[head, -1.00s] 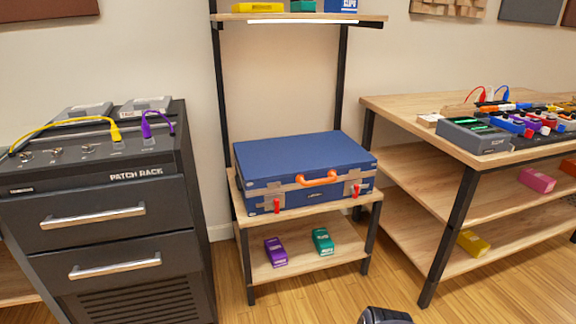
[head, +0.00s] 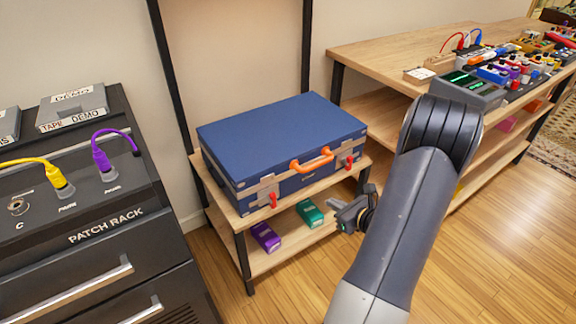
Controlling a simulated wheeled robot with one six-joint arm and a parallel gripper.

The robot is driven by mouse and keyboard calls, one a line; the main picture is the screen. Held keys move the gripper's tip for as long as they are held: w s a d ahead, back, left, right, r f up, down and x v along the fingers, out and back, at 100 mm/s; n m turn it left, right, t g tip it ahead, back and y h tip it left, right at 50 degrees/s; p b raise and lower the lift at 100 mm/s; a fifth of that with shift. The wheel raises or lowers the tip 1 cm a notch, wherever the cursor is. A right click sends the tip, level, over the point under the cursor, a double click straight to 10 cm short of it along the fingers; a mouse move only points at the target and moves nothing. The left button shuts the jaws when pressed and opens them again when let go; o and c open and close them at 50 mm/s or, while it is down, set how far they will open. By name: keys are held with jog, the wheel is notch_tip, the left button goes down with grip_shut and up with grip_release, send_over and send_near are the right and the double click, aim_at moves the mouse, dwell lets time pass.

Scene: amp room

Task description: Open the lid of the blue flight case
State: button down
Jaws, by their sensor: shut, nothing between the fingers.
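The blue flight case (head: 280,140) lies flat on the upper board of a small wooden shelf, in the middle of the head view. Its lid is down. An orange handle (head: 312,160) is on its front face, with a red latch on each side, the left latch (head: 273,200) and the right latch (head: 349,162). Both latches hang at the front. My gripper (head: 338,207) is in front of the case, below and right of the handle, apart from it. It is small in the view and partly hidden by my wrist; it is shut and empty.
A purple pedal (head: 265,237) and a green pedal (head: 309,212) sit on the board below the case. The black patch rack (head: 95,220) stands at left. A wooden workbench (head: 385,52) with pedals stands at right. Open wooden floor lies in front.

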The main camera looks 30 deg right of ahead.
jog(key=w+m+b, duration=0.1)
jog(key=w, duration=1.1)
jog(key=shift+d+h, duration=0.2)
jog(key=shift+h, duration=0.2)
